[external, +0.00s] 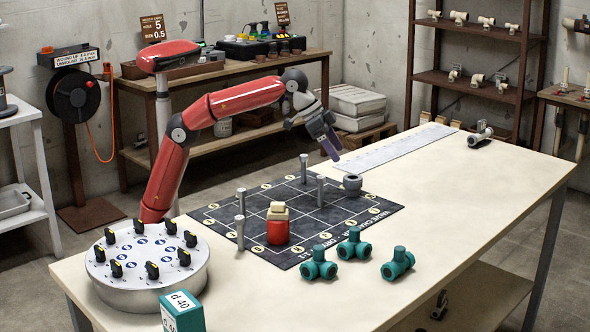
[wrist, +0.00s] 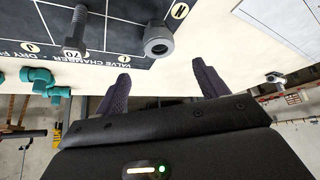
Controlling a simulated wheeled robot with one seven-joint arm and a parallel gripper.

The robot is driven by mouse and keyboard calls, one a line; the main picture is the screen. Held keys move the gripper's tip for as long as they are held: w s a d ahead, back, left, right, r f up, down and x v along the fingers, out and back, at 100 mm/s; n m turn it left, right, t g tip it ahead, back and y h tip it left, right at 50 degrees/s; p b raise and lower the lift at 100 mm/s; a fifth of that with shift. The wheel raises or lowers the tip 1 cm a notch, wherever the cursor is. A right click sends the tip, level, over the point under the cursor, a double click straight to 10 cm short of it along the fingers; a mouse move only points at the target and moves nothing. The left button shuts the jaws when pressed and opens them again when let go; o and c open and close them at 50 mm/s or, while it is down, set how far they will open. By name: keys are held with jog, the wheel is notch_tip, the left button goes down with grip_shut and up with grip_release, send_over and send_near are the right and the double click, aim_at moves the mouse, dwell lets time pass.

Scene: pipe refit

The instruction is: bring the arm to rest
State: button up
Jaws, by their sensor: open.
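My red arm (external: 240,97) reaches over the table from the far left side, bent at the elbow. My gripper (external: 331,150) hangs above the far part of the black mat, tilted down and to the right. In the wrist view its two dark fingers (wrist: 160,86) stand wide apart with nothing between them. A grey nut (external: 352,185) sits at the mat's right edge, below the gripper and apart from it; it also shows in the wrist view (wrist: 158,41).
Several bolts (external: 304,168) stand on the mat (external: 340,208), with a red and cream piece (external: 278,225). Green tee fittings (external: 354,243) lie in front. A round white stand with black knobs (external: 150,290) is at left. The table's right part (external: 480,190) is largely clear.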

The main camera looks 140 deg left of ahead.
jog(key=s+d+f+n, duration=0.2)
jog(key=s+d, duration=0.3)
jog(key=s, duration=0.3)
jog(key=s+d+f+n+g+h+p, duration=0.1)
jog(key=s+d+f, duration=0.2)
jog(key=s+d, duration=0.35)
jog(key=s+d+f+n, duration=0.2)
jog(key=s+d, duration=0.1)
jog(key=s, duration=0.7)
jog(key=d+f+m+h, duration=0.1)
jog(key=d+f+m, duration=0.5)
jog(key=d, duration=0.3)
jog(key=d+f+m+t+h, duration=0.1)
jog(key=d+f+m, duration=0.5)
jog(key=d, duration=0.4)
jog(key=shift+w+f+h+p, duration=0.3)
jog(key=shift+f+h+p, duration=0.1)
jog(key=shift+f, duration=0.4)
jog(key=shift+d, duration=0.1)
